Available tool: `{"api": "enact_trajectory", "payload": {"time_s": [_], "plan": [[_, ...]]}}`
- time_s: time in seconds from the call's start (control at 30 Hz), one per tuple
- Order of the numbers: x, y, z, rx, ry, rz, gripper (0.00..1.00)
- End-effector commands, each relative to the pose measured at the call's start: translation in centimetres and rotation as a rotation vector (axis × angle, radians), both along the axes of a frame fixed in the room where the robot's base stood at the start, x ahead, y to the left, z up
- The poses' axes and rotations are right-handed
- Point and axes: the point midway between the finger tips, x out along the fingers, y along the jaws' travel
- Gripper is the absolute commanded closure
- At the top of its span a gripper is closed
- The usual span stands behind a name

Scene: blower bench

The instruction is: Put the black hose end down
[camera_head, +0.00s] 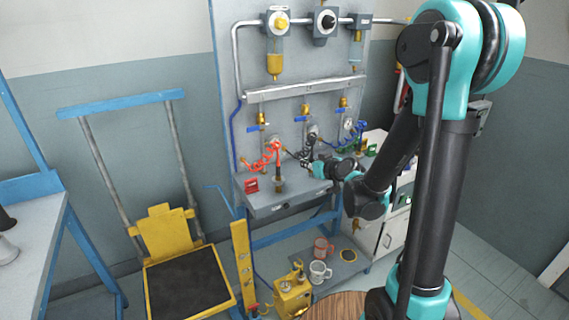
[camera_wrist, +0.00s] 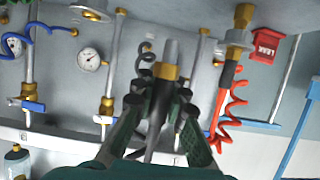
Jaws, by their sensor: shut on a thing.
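The black hose end (camera_wrist: 155,118) is between the two fingers of my gripper (camera_wrist: 158,105) in the wrist view. A brass collar (camera_wrist: 168,73) and a grey metal tip stick out past the fingers. Its black coiled hose (camera_wrist: 145,72) runs beside it. In the head view my gripper (camera_head: 315,169) is in front of the bench panel, over the shelf, with the black coil (camera_head: 309,150) close by. The hose end itself is too small to make out there. Whether the tip touches anything cannot be told.
A red coiled hose (camera_head: 268,155) hangs at a post on the shelf (camera_head: 283,201), left of my gripper. A red LEAK sign (camera_wrist: 268,44) is near it. A green coiled hose (camera_head: 351,138) is to the right. Gauges and brass valves line the panel (camera_head: 228,75).

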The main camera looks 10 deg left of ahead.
Motion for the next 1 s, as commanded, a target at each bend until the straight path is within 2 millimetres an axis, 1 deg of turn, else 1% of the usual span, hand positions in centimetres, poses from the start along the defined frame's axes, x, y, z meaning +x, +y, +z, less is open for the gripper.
{"api": "enact_trajectory", "payload": {"time_s": [0.03,0.3,0.5,0.63,0.67,0.7,0.8,1.0], "plan": [[1.1,0.9,0.0,-0.001,-0.001,0.003,1.0],[6.6,4.5,0.0,0.0,0.0,0.002,1.0],[10.2,7.0,0.0,0.0,0.0,0.001,1.0],[12.2,8.3,0.0,0.0,0.0,0.001,1.0],[12.5,8.5,-0.2,0.0,0.0,0.001,1.0],[12.3,8.4,-1.0,0.0,0.0,0.0,1.0],[12.3,8.3,-2.2,0.001,0.001,0.0,1.0],[12.2,8.3,-3.3,0.0,0.0,0.0,1.0]]}}
